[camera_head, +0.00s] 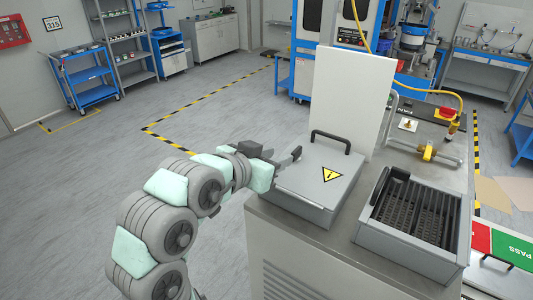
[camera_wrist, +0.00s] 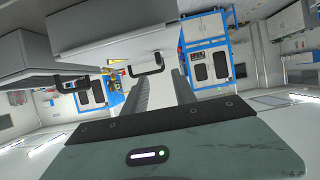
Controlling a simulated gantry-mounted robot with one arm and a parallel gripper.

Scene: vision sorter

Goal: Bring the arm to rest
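My arm reaches in from the lower left in the head view, bent at its elbow. My gripper (camera_head: 291,158) is at the left edge of the grey box with the yellow warning triangle (camera_head: 317,182), near its black handle (camera_head: 331,141); I cannot tell whether it touches the box. The box's handle (camera_wrist: 148,68) shows beyond the fingertips there.
A machine bench (camera_head: 293,234) carries the box, a black-lined basket (camera_head: 368,226), a white upright panel (camera_head: 340,100) and a brass fixture (camera_head: 428,152). Red and green bins (camera_head: 508,246) stand at the lower right. The floor at left is open; a blue cart (camera_head: 85,78) stands farther back.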

